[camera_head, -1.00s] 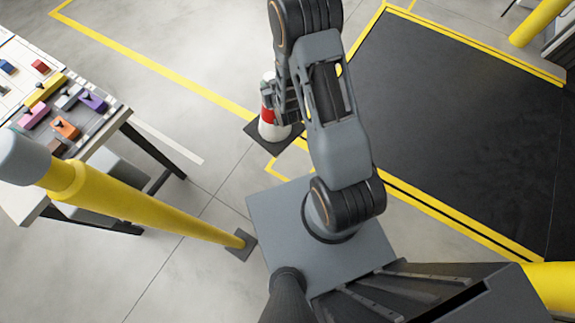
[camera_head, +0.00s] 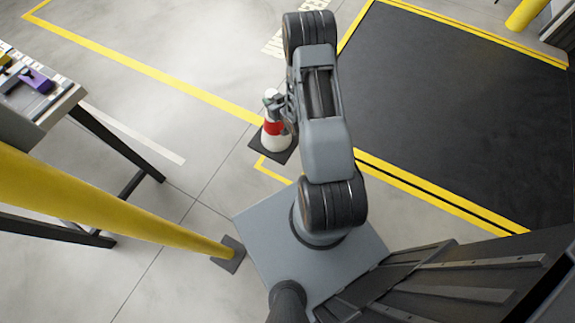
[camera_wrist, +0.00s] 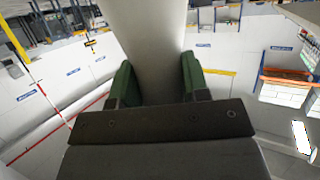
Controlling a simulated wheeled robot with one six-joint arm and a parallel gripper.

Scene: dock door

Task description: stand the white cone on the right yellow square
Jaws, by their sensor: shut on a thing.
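The white cone (camera_head: 272,141) has a red band and a dark square base, and looks upright in the head view. My gripper (camera_head: 278,104) is shut on its upper part. In the wrist view, the white body of the cone (camera_wrist: 155,40) fills the gap between the green finger pads of my gripper (camera_wrist: 156,82). A yellow floor outline (camera_head: 268,172) shows a corner just below the cone's base, partly hidden by the base and by me. I cannot tell whether the base touches the floor, or whether this outline is the right yellow square.
A table (camera_head: 38,128) with a purple block stands at the left. A yellow post (camera_head: 130,217) with a dark foot plate stands at the lower left, near my base. A black floor area (camera_head: 450,110) edged in yellow lies at the right. Grey floor is clear beyond the cone.

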